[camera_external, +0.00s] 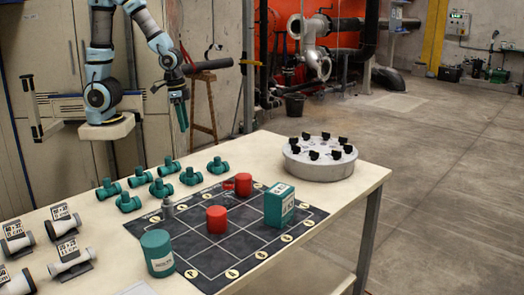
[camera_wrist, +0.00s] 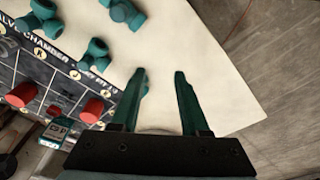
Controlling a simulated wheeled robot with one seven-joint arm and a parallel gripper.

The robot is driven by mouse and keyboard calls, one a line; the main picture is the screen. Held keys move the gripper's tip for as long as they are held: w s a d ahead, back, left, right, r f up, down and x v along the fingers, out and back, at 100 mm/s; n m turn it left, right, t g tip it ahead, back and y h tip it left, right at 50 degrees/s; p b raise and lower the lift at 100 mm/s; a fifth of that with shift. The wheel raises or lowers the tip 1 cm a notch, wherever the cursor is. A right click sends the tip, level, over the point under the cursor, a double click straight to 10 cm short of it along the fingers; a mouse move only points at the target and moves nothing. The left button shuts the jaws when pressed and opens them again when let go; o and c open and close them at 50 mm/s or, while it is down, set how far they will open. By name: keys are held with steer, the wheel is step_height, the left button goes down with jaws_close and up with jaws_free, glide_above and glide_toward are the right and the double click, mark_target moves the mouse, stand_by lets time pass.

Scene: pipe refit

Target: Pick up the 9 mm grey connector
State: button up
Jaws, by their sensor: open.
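Several pale grey connectors with black collars and white tags lie at the left of the table, among them a rear one (camera_external: 64,228), a front one (camera_external: 70,262) and a left one (camera_external: 16,243). The tags are too small to read surely, so I cannot tell which is the 9 mm one. My gripper (camera_external: 183,130) is above and behind the table's far edge, pointing down, open and empty. In the wrist view its two fingers (camera_wrist: 160,76) are apart over bare tabletop, and no grey connector is identifiable.
Several teal fittings (camera_external: 161,187) lie behind the dark gridded mat (camera_external: 190,240). On it are two red cylinders (camera_external: 216,220), a teal box (camera_external: 279,206) and a teal canister (camera_external: 157,254). A round grey tray (camera_external: 320,168) with black pieces stands at the right.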

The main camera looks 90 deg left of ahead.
steer(key=o, duration=0.3)
